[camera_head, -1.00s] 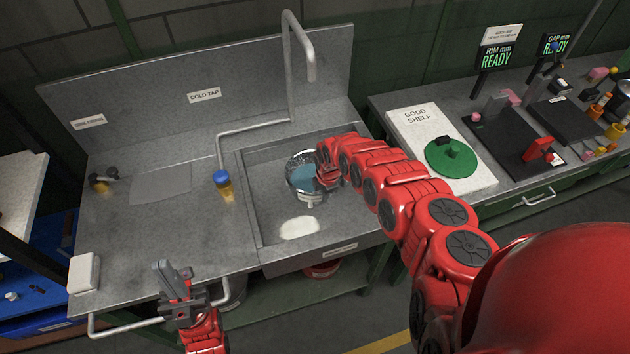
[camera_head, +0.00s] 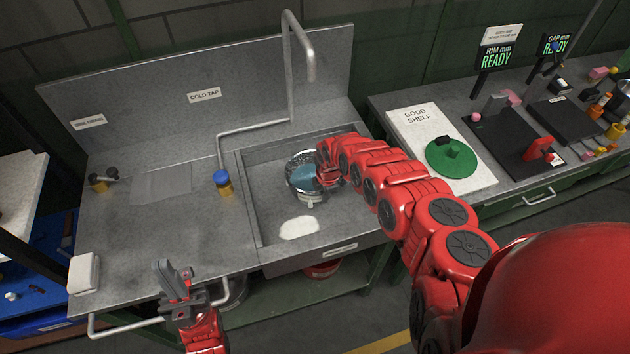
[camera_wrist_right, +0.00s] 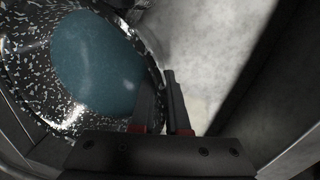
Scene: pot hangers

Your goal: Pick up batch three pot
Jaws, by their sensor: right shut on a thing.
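A round speckled pot (camera_head: 304,176) with blue-green inside stands in the sink basin. In the right wrist view the pot (camera_wrist_right: 40,85) fills the left side, with its dark, white-flecked rim curving down to my fingers. My right gripper (camera_head: 328,176) reaches into the basin at the pot's right side. In the right wrist view its fingers (camera_wrist_right: 164,105) are close together on the pot's rim, one finger inside and one outside. My left gripper (camera_head: 178,288) is over the front edge of the counter at the lower left, apart from the pot; its jaw opening is unclear.
The sink (camera_head: 255,200) has raised walls around the pot. A white patch (camera_head: 299,228) lies in its front. The tap pipe (camera_head: 290,80) rises behind it.

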